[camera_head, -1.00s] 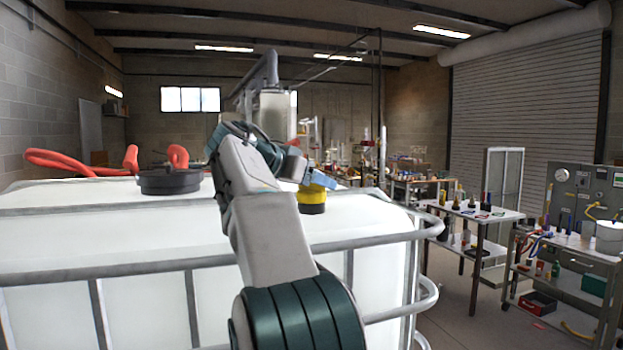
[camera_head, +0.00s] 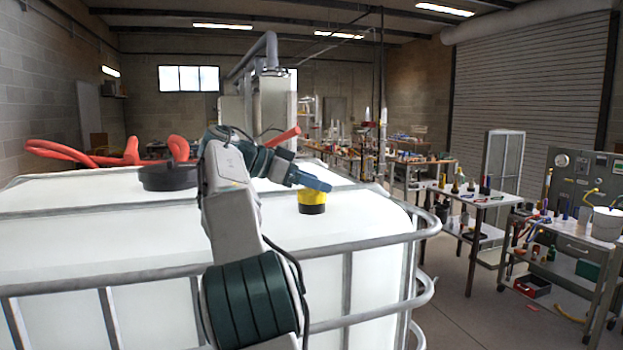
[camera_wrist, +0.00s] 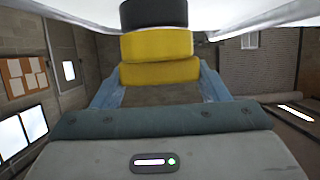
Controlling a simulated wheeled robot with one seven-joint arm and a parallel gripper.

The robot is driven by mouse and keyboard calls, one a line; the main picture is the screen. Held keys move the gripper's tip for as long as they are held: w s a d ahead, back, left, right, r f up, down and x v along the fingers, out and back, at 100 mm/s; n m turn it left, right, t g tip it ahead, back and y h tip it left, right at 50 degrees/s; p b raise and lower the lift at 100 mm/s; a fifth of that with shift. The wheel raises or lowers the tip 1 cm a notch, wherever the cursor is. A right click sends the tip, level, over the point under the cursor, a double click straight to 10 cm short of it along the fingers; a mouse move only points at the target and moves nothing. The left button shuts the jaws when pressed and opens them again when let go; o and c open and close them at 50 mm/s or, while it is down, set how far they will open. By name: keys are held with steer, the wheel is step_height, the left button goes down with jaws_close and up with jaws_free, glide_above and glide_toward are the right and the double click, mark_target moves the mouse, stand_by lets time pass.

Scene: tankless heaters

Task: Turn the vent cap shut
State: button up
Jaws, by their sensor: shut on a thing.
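The vent cap (camera_head: 312,196) is a yellow ribbed cap on a black base (camera_head: 312,208), upright on top of the white tank (camera_head: 345,225) near its right end. My gripper (camera_head: 314,182) reaches it from the left, with its blue fingers at the cap's top. In the wrist view, which is upside down, the yellow cap (camera_wrist: 157,45) shows in two tiers with the black base (camera_wrist: 153,13) beyond. My gripper (camera_wrist: 158,78) has one blue finger on each side of the nearer tier and is shut on it. The exact finger contact is partly hidden.
A wide black lid (camera_head: 168,178) sits on the tank to the left, with a red hose (camera_head: 90,157) behind it. A grey tubular rail (camera_head: 370,241) runs along the tank's edge. Workbenches (camera_head: 475,198) stand to the right, apart from the tank.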

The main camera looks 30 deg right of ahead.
steer(key=shift+f, duration=0.1)
steer(key=o, duration=1)
steer(key=shift+p+v, duration=2.05)
steer(key=shift+v, duration=4.9)
steer(key=shift+d, duration=0.1)
